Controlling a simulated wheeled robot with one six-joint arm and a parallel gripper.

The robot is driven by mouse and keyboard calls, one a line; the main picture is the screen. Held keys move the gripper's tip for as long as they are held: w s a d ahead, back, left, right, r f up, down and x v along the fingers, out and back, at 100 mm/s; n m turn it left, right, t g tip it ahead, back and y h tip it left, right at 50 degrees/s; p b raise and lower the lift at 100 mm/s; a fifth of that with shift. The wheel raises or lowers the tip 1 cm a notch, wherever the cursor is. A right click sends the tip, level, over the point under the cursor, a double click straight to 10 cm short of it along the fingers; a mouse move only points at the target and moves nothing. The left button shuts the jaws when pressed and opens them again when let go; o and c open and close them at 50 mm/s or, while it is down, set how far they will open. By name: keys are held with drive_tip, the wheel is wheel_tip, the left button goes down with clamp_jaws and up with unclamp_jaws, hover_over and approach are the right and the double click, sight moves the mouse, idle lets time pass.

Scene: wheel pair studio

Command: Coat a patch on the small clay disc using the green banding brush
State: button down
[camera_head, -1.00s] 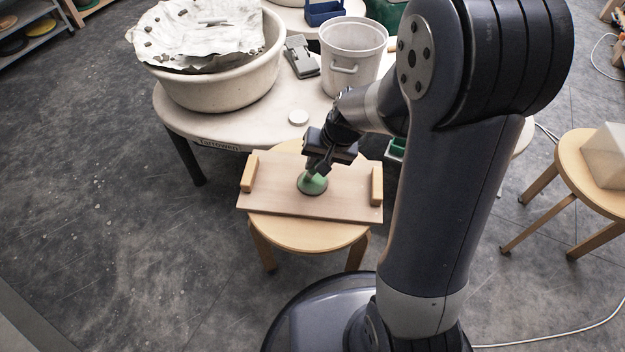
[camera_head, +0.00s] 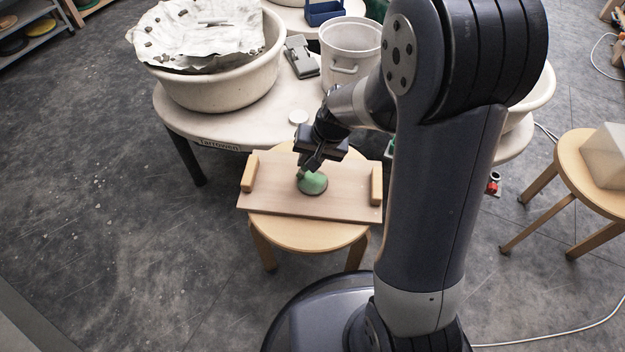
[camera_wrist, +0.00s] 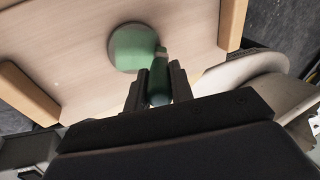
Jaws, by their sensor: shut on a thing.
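The small clay disc (camera_head: 313,189) lies on a wooden board (camera_head: 345,203) with two end cleats, on a round stool. Green coating covers most of its top, with a dull rim showing around it. In the wrist view the disc (camera_wrist: 120,62) is partly green. My gripper (camera_head: 306,168) is just above the disc's far left edge. In the wrist view my gripper (camera_wrist: 158,80) is shut on the green banding brush (camera_wrist: 159,78), whose tip reaches the disc's right side. Whether the tip touches the disc I cannot tell.
Another stool (camera_head: 575,160) with a pale block stands right. The left floor is clear.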

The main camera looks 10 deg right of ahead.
drive_tip(key=shift+s+d+r+b, duration=0.1)
drive_tip(key=shift+s+d+b, duration=0.05)
drive_tip(key=shift+s+d, duration=0.4)
drive_tip(key=shift+s+d+b, duration=0.15)
drive_tip(key=shift+s+d, duration=0.15)
drive_tip(key=shift+d, duration=0.4)
drive_tip(key=shift+s+d+r+b, duration=0.1)
drive_tip(key=shift+s+d+b, duration=0.05)
drive_tip(key=shift+s+d, duration=0.4)
drive_tip(key=shift+w+d, duration=0.1)
drive_tip(key=shift+w, duration=0.05)
drive_tip(key=shift+f, duration=0.1)
drive_tip(key=shift+s+d+f+b, duration=0.1)
drive_tip(key=shift+s+d+b, duration=0.4)
drive_tip(key=shift+d, duration=0.4)
drive_tip(key=shift+s, duration=0.1)
drive_tip(key=shift+a, duration=0.1)
drive_tip(key=shift+w+a+f+p, duration=0.15)
drive_tip(key=shift+w+a, duration=0.25)
drive_tip(key=shift+a, duration=0.2)
drive_tip(key=shift+w+a+r+p, duration=0.1)
drive_tip(key=shift+w+a+p, duration=0.1)
drive_tip(key=shift+w+a, duration=0.35)
drive_tip(key=shift+w+a+f+p, duration=0.15)
drive_tip(key=shift+w+a, duration=0.1)
drive_tip(key=shift+a, duration=0.45)
